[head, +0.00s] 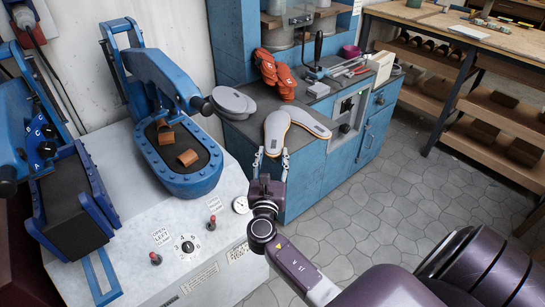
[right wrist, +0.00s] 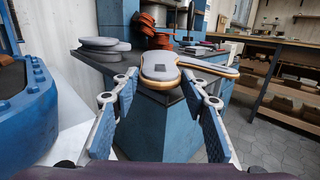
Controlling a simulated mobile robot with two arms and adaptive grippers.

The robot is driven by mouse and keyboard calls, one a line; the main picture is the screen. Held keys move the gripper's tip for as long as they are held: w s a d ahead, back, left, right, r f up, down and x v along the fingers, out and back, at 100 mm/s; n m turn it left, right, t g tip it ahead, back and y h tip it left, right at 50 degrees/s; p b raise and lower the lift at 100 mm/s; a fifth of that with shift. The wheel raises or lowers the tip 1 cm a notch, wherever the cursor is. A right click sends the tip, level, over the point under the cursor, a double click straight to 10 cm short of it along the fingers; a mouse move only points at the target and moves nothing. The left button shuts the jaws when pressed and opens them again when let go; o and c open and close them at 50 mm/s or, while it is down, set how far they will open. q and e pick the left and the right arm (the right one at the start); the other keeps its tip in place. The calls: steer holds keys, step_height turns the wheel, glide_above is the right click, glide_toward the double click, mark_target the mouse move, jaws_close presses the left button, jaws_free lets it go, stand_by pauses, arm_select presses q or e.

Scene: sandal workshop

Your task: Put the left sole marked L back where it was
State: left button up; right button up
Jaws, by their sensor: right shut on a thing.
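A pale grey sole with an orange-tan rim (head: 276,132) lies lengthwise toward me at the near edge of the blue bench. My right gripper (head: 270,158) is shut on its near end, one finger on each side. In the right wrist view the held sole (right wrist: 160,75) is between the fingertips and bears a small dark mark that I cannot read. A second similar sole (head: 308,120) lies beside it, angled to the right, and the two meet at their far ends. Whether the held sole touches the bench is unclear. My left gripper is not in view.
Grey stacked soles (head: 233,102) lie left of the pair, orange lasts (head: 275,72) stand behind, and hand tools (head: 345,70) lie at the back right. A blue press (head: 165,110) with brown pieces in its tray stands at the left. Floor is clear at right.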

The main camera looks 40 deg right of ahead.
steer(key=shift+f+b, duration=0.35)
steer(key=shift+f, duration=0.05)
steer(key=o, duration=1)
steer(key=shift+r, duration=0.15)
steer(key=shift+r+p, duration=0.35)
steer(key=shift+p, duration=0.05)
steer(key=b+v, duration=0.1)
steer(key=v, duration=1.1)
steer(key=shift+f, duration=0.1)
